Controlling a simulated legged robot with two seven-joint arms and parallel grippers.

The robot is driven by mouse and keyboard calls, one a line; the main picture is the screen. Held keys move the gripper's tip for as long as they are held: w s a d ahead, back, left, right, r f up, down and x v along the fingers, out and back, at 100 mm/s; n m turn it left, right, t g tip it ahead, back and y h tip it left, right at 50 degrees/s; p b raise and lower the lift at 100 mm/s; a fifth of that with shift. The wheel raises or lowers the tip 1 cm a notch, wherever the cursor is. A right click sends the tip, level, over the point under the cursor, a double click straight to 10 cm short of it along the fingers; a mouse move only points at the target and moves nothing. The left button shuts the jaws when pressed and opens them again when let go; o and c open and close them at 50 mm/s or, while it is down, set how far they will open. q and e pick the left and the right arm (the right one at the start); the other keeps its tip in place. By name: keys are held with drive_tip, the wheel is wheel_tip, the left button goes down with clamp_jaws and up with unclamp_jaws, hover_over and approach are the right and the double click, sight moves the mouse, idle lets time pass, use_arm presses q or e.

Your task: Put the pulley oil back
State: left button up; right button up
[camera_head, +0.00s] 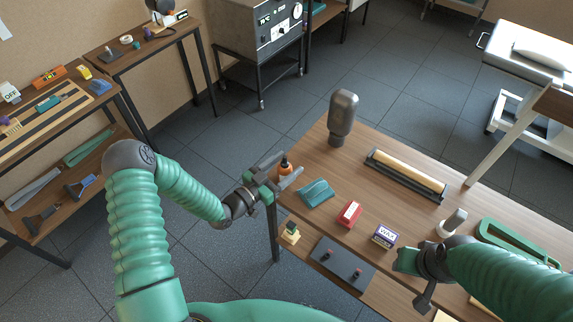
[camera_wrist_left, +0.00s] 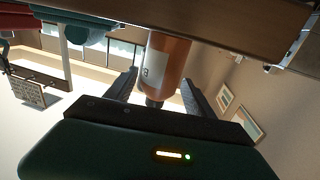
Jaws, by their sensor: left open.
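A small orange-brown bottle with a dark top, which looks like the pulley oil (camera_head: 285,164), is at the left edge of the wooden table (camera_head: 330,170). In the left wrist view the bottle (camera_wrist_left: 166,62) sits between the two fingers, with gaps at its sides. My left gripper (camera_head: 281,171) is open around it, at the table's edge. Whether the bottle rests on the table is hard to tell. My right gripper (camera_head: 412,280) is over the table's near side, and its jaws are not clear.
Near the bottle are a teal folded cloth (camera_head: 316,192), a red block (camera_head: 349,214), a small purple-white box (camera_head: 385,236) and a grey rounded cylinder (camera_head: 343,116). A long roller tray (camera_head: 405,175) lies behind. Shelves with several tools (camera_head: 50,130) stand at the left.

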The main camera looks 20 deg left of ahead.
use_arm(q)
drive_tip(key=v, duration=1.1)
drive_tip(key=shift+s+a, duration=0.15)
drive_tip(key=shift+s, duration=0.15)
